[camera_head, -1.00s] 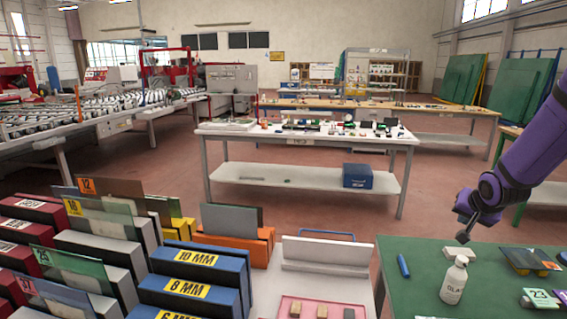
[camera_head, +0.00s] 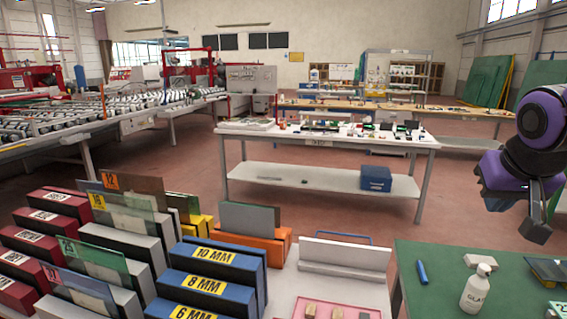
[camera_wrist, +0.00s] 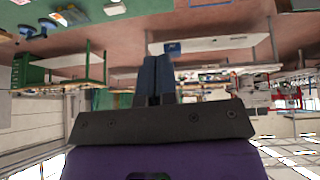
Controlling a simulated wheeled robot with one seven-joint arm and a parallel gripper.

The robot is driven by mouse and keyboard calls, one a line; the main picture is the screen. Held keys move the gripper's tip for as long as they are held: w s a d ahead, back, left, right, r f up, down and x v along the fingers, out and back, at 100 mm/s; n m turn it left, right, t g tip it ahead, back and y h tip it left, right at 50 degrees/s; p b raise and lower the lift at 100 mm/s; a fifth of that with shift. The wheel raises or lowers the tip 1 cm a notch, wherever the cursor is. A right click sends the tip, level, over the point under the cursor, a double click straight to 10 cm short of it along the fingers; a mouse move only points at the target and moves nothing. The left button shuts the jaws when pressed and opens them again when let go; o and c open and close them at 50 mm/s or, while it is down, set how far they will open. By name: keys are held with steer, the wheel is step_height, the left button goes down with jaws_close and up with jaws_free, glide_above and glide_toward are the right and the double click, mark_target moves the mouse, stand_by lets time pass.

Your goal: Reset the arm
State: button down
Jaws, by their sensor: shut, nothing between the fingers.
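My purple arm is at the right edge of the head view, folded, with my gripper (camera_head: 537,222) in the air above and behind the green table. The gripper hangs clear of the table and touches nothing that I can see. In the wrist view my gripper (camera_wrist: 158,72) shows its two dark fingers side by side, shut, with nothing between them. The wrist view is upside down, with the floor and tables in its upper part.
A white workbench (camera_head: 300,177) with a blue box (camera_head: 376,179) stands behind. Blue racks (camera_head: 215,262) stand lower left. Open floor lies between.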

steer(key=s+a+r+n+y, duration=0.2)
steer(key=s+a, duration=0.3)
steer(key=s, duration=0.6)
steer(key=shift+s+a+n+g, duration=0.2)
steer(key=shift+n+g, duration=0.1)
steer(key=shift+n, duration=0.1)
steer(key=shift+w, duration=0.1)
